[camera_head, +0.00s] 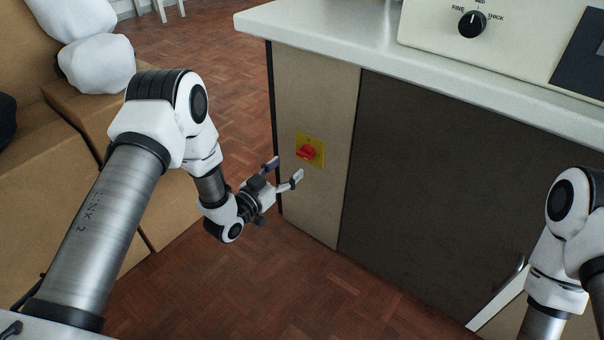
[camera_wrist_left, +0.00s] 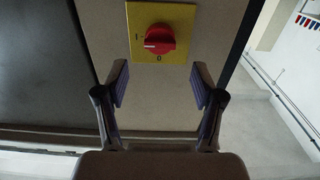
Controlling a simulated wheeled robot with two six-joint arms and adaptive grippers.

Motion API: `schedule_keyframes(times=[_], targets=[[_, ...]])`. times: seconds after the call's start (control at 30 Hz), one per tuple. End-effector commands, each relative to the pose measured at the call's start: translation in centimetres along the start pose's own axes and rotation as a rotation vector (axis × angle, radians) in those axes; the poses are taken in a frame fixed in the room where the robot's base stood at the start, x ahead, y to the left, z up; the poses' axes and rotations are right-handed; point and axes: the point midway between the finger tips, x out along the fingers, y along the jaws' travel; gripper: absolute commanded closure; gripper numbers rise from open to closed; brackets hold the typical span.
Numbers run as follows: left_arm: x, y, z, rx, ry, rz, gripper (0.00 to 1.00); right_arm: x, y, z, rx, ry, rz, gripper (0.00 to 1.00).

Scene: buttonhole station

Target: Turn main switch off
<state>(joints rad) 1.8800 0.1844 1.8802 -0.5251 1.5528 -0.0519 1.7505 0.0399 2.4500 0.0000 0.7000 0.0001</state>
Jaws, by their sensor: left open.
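The main switch is a red rotary knob (camera_head: 306,152) on a yellow plate (camera_head: 318,144), set low on the beige side panel of the station. In the left wrist view the knob (camera_wrist_left: 160,39) has a white mark pointing left at the "I"; the "0" is below it. My left gripper (camera_head: 285,170) is open, with its fingertips just left of and below the knob in the head view. In the left wrist view the fingers (camera_wrist_left: 160,88) are spread below the plate, with nothing between them. My right gripper is out of view; only part of that arm shows.
The station has a dark front panel (camera_head: 440,170) and a pale worktop (camera_head: 330,35). A machine with a black dial (camera_head: 472,24) stands on top. Cardboard boxes (camera_head: 170,205) are at the left, with white bundles (camera_head: 100,62) on them. Parquet floor (camera_head: 245,290) lies clear below.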

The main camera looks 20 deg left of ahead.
Motion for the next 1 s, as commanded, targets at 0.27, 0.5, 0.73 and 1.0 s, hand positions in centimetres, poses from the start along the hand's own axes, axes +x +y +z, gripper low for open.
schedule_keyframes(times=[0.27,0.5,0.73,1.0], targets=[[5.1,0.1,0.2,0.003,0.001,0.002,0.32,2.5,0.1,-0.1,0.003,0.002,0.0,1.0],[7.2,0.1,-0.1,0.0,-0.004,-0.001,0.32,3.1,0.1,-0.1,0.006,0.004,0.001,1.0],[7.2,0.0,-0.1,-0.001,-0.005,-0.002,0.53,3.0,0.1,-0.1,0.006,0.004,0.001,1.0],[7.1,0.0,-0.1,-0.001,-0.005,-0.002,0.91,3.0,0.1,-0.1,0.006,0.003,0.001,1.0]])
